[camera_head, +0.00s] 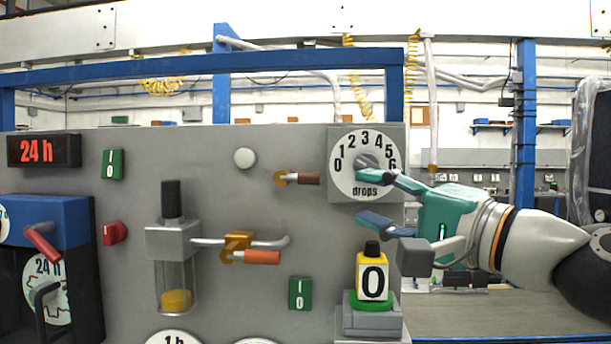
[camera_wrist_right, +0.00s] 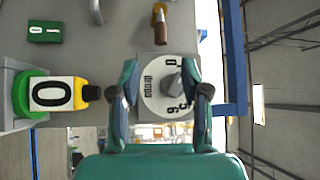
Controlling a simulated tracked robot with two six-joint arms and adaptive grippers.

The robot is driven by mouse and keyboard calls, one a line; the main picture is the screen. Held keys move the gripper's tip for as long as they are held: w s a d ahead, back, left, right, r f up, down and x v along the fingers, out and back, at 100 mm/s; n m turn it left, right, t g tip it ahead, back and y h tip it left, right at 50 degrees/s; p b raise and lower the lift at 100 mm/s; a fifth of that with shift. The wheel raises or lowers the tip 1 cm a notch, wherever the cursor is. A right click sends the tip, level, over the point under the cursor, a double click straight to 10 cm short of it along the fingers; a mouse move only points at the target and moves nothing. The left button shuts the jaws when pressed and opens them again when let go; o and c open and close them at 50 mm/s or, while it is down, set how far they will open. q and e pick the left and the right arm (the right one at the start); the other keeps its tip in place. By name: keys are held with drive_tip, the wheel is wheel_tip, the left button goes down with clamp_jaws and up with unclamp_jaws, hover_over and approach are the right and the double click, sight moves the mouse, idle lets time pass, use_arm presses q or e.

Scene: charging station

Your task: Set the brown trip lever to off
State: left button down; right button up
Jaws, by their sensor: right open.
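The brown trip lever (camera_head: 305,178) sticks out to the right from a brass pivot on the grey panel, left of the drops dial. It lies about level in the head view. It also shows at the top of the right wrist view (camera_wrist_right: 160,32). My right gripper (camera_head: 363,192) is open and empty, in front of the drops dial and to the right of the lever. In the right wrist view its fingers (camera_wrist_right: 167,84) stand either side of the dial's knob, apart from the lever. My left gripper is in neither view.
The drops dial (camera_head: 349,188) is partly covered by my right gripper. A yellow bottle marked 0 (camera_head: 373,278) stands on a green-and-grey base below. An orange lever (camera_head: 256,257) and a white round button (camera_head: 244,158) are on the panel nearby. Blue frame bars run above.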

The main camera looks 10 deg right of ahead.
sight(312, 182)
drive_tip(key=p+x, duration=0.3)
drive_tip(key=x, duration=1)
drive_tip(key=shift+w+a, duration=0.1)
drive_tip(key=shift+a, duration=0.05)
clamp_jaws()
